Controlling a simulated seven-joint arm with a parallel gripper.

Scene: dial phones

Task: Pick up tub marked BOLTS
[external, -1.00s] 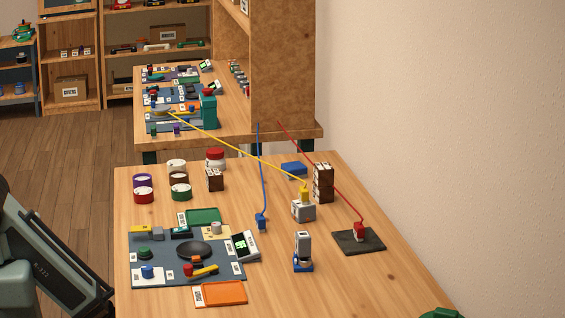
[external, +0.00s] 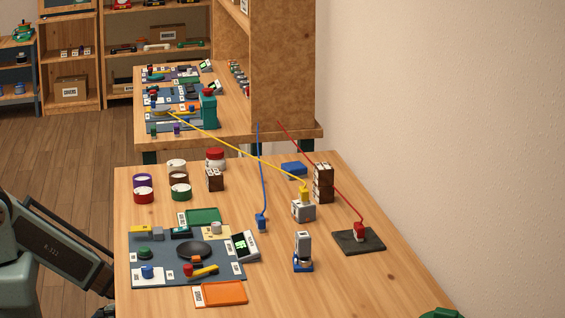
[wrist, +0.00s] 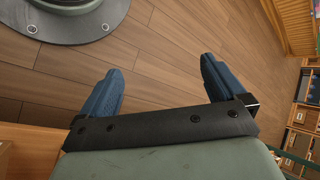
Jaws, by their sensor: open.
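Several small round tubs stand in a cluster at the back left of the near table in the external view: a purple one (external: 142,181), a red one (external: 143,195), a white one (external: 177,167), a brown one (external: 179,180) and a green one (external: 180,193). A larger red-lidded jar (external: 215,159) stands behind them. Their markings are too small to read, so I cannot tell which is marked BOLTS. My gripper (wrist: 158,82) is open and empty in the wrist view, its blue fingers wide apart over the wooden floor. No tub is in the wrist view.
A blue-grey mat (external: 170,271) with tools and a black dish lies in front of the tubs. An orange tray (external: 222,294), a dark stacked block (external: 323,183) and a black pad (external: 359,241) also stand on the table. Blue, yellow and red cords cross above it.

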